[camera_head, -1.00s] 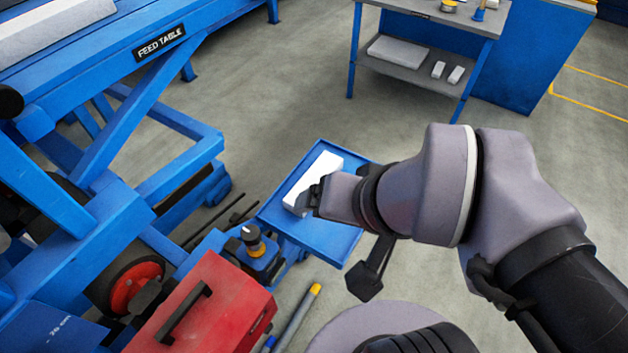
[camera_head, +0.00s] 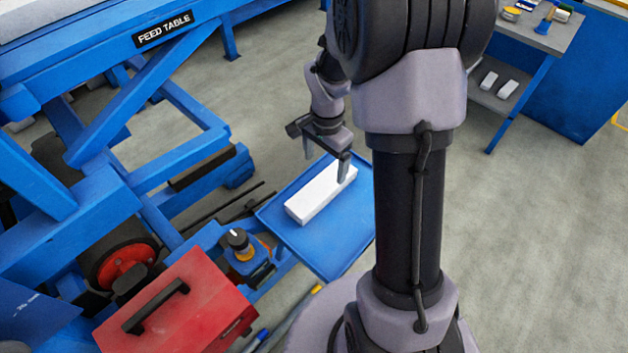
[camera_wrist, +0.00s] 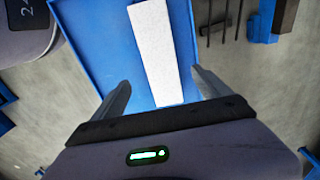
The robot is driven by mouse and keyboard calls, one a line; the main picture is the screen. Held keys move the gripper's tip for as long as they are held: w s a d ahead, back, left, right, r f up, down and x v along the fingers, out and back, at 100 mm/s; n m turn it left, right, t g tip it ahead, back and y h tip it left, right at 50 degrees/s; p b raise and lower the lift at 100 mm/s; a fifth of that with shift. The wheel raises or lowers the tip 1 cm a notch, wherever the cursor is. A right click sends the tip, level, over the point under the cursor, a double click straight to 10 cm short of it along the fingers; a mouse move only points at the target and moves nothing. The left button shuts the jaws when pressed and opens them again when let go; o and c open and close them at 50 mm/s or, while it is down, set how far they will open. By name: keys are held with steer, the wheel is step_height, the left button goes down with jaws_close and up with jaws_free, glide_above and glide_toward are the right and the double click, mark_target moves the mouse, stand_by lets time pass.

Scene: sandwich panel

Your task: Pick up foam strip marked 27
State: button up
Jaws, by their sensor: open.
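A white foam strip (camera_head: 320,196) lies flat on a blue tray (camera_head: 335,251) in the head view. No number on it can be read. My gripper (camera_head: 325,170) is above the far part of the tray, its fingers pointing down and apart; one finger overlaps the strip's far end in the picture. In the wrist view the strip (camera_wrist: 157,52) runs up from between my open fingers (camera_wrist: 158,90), with space on both sides of it. The gripper is empty. I cannot tell how high the fingers are above the strip.
A blue feed table (camera_head: 112,55) stands at the left. A red toolbox (camera_head: 175,305) and a blue device with a black knob (camera_head: 238,242) are near the tray's left side. A bench (camera_head: 550,35) at the upper right holds small white blocks on its lower shelf.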

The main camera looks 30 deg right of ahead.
steer(key=b, duration=0.1)
glide_above(322, 186)
steer(key=f, duration=0.4)
steer(key=shift+d+f, duration=0.3)
steer(key=f+b, duration=0.1)
steer(key=f, duration=0.1)
steer(key=f+b, duration=0.1)
steer(key=f, duration=0.1)
steer(key=f+b, duration=0.1)
steer(key=f, duration=0.1)
steer(key=shift+a, duration=0.25)
steer(key=shift+r, duration=0.15)
steer(key=shift+c, duration=1.1)
steer(key=c, duration=1.2)
